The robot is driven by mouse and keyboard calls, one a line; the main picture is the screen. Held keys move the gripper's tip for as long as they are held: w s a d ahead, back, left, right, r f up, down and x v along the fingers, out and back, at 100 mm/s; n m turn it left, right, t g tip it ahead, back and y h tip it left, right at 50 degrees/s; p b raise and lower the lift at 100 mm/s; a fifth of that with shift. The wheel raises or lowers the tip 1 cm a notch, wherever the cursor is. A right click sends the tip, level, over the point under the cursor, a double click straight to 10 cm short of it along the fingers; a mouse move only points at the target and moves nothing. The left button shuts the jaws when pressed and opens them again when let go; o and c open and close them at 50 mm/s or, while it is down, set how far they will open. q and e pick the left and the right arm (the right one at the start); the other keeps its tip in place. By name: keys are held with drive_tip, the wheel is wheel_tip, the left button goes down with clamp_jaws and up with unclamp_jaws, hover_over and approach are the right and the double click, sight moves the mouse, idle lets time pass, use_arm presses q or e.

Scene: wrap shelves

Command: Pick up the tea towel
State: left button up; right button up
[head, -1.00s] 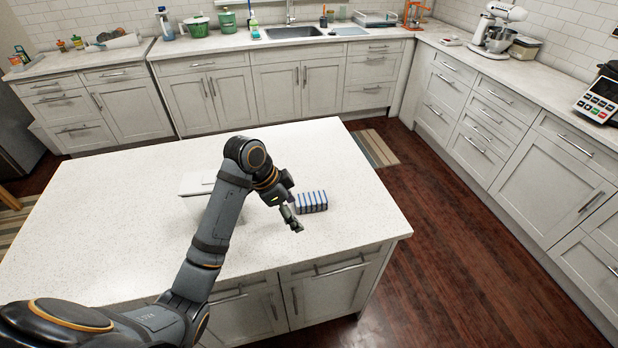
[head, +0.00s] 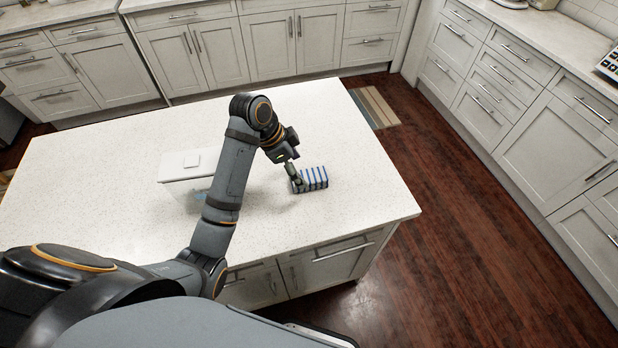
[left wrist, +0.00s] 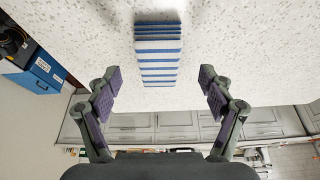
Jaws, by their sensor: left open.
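The tea towel (head: 313,179), folded into a small block with blue and white stripes, lies on the white speckled island counter (head: 330,128). In the left wrist view the tea towel (left wrist: 158,52) sits beyond and between the spread fingers. My left gripper (head: 296,184) is at the towel's left end in the head view, partly in front of it. In the left wrist view my left gripper (left wrist: 160,92) is open with nothing between its padded fingers. Whether a finger touches the towel cannot be told. My right gripper is not in view.
A white box-like thing (head: 188,165) stands on the island left of the towel, partly hidden by my arm. A blue box (left wrist: 40,72) shows at the left of the wrist view. The counter around the towel is otherwise clear.

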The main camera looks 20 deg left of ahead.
sight(307, 176)
use_arm(q)
drive_tip(key=x, duration=0.2)
drive_tip(key=p+x, duration=0.1)
drive_tip(key=x, duration=0.1)
drive_tip(key=shift+d+r, duration=0.15)
drive_tip(key=shift+d, duration=0.25)
drive_tip(key=shift+w+d+f, duration=0.1)
drive_tip(key=shift+w+f, duration=0.1)
drive_tip(key=shift+f, duration=0.25)
drive_tip(key=c, duration=1.3)
drive_tip(key=shift+o, duration=0.2)
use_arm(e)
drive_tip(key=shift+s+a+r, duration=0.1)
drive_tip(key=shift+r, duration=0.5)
use_arm(q)
drive_tip(key=shift+r, duration=0.1)
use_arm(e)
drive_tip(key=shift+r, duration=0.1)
